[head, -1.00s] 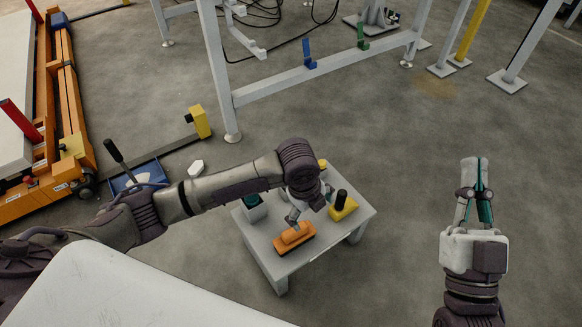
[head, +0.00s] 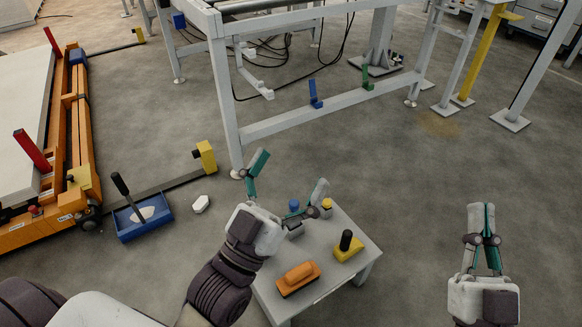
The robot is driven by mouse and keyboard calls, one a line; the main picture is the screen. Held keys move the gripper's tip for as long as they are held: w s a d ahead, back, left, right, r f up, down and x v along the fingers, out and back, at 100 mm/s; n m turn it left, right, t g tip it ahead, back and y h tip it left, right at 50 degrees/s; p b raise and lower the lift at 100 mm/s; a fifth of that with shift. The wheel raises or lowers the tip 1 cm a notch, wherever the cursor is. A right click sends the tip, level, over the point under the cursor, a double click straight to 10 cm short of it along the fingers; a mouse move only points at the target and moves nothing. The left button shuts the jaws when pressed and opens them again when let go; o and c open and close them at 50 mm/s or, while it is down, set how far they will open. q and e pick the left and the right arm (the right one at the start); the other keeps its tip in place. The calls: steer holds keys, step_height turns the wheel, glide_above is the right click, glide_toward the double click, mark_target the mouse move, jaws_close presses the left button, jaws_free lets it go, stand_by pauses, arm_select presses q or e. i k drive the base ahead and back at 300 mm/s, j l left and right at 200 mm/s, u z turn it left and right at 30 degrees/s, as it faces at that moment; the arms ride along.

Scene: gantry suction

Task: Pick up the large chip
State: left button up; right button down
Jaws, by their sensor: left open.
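A white, angular chip (head: 200,204) lies on the concrete floor, just right of a blue dustpan (head: 146,222). A smaller pale piece (head: 147,213) lies in the dustpan. My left gripper (head: 290,171) is wide open and empty, raised over the back left part of the small grey table, right of the white chip and apart from it. My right gripper (head: 482,207) is at the right, over bare floor; its two fingers lie together with nothing visible between them.
The grey table (head: 330,287) holds an orange brush-like block (head: 298,278), a yellow block with a black knob (head: 346,246) and small items partly behind my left gripper. A grey steel frame (head: 226,100) stands behind. An orange lift (head: 84,140) stands at left.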

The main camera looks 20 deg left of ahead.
mark_target(202, 202)
steer(key=u, duration=1.45)
steer(key=z, duration=0.7)
steer(key=i+j+z, duration=0.15)
steer(key=j+z, duration=1.7)
steer(key=l, duration=0.1)
